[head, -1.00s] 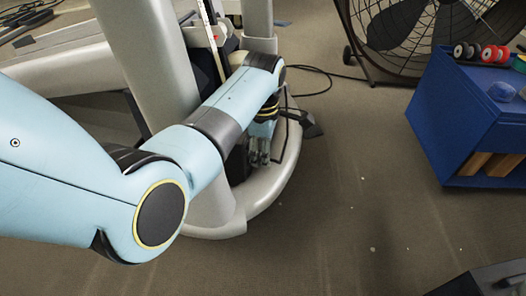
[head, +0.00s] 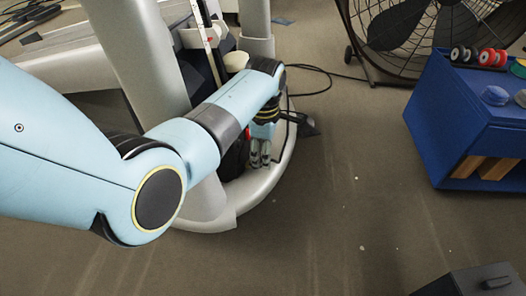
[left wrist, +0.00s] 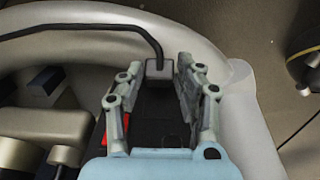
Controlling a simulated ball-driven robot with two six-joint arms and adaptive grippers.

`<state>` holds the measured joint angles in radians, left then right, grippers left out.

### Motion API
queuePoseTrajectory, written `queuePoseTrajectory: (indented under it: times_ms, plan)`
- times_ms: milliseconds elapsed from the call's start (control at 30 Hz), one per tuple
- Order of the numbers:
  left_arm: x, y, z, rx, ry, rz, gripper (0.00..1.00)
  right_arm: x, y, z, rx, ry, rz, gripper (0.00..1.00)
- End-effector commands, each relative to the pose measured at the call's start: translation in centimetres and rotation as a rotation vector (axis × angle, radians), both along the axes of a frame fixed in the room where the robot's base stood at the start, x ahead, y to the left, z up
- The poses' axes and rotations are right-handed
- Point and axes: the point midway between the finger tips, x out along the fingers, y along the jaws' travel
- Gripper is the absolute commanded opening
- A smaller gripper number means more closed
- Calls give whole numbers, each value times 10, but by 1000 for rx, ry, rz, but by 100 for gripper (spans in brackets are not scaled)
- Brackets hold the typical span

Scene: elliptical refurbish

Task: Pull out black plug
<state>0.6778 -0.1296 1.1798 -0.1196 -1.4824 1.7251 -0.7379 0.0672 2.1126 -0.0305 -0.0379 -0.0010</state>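In the left wrist view the plug (left wrist: 158,69), a small dark block with a black cable (left wrist: 100,30) running off to the left, sits between and just beyond the two fingertips. My left gripper (left wrist: 157,75) is open, with a gap on both sides of the plug. In the head view my left gripper (head: 261,158) points down inside the curved grey base of the machine (head: 268,180); the plug cannot be made out there. Whether a fingertip touches the plug is unclear. My right gripper is in neither view.
The machine's thick grey posts (head: 135,50) stand close beside my left arm. A black pedal-like part (head: 306,124) lies at the base's right edge. A fan (head: 420,35) and a blue cabinet (head: 465,120) stand to the right. Floor between is clear.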

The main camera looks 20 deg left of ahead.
Motion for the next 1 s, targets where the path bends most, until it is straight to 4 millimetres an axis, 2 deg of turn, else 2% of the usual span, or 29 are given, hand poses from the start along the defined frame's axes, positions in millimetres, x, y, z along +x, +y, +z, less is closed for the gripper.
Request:
queuePoseTrajectory:
  times_ms: [33,133,467,567,800,1000]
  plan:
    - [0,-1,0,-1,0,0,42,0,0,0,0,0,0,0]
    - [0,0,0,1,0,0,54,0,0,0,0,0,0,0]
    - [1,1,5,3,-2,0,54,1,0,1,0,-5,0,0]
    - [1,1,18,3,-4,0,54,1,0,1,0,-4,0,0]
    - [1,1,72,3,-5,0,54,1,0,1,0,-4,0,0]
    - [1,0,107,2,-3,-1,54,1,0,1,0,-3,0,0]
